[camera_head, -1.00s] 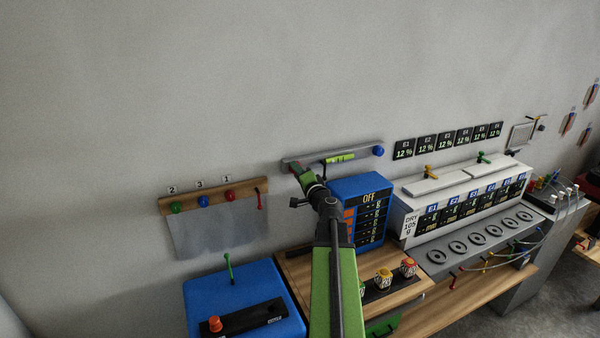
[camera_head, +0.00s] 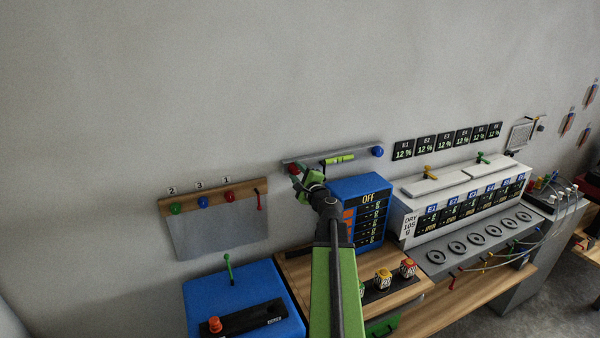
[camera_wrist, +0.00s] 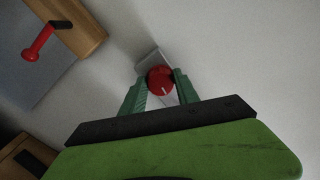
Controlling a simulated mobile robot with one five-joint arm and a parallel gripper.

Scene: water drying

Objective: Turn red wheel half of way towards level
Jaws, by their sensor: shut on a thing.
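The red wheel (camera_wrist: 160,80) sits at the left end of a grey wall bar, with a short pale mark on its face. In the head view the red wheel (camera_head: 294,169) shows just past my gripper (camera_head: 306,176). In the wrist view my gripper (camera_wrist: 160,88) has its two green fingers on either side of the red wheel, shut on it. The grey bar (camera_head: 362,153) carries a yellow-green level vial (camera_head: 340,158) near its middle and a blue wheel (camera_head: 378,152) at its right end. The bar slopes slightly up to the right in the head view.
A wooden rail (camera_head: 248,187) with coloured knobs and a hanging grey sheet is on the wall to the left. A blue box (camera_head: 250,283) stands below it. A blue unit marked OFF (camera_head: 368,183) stands right of my arm. The wall above is bare.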

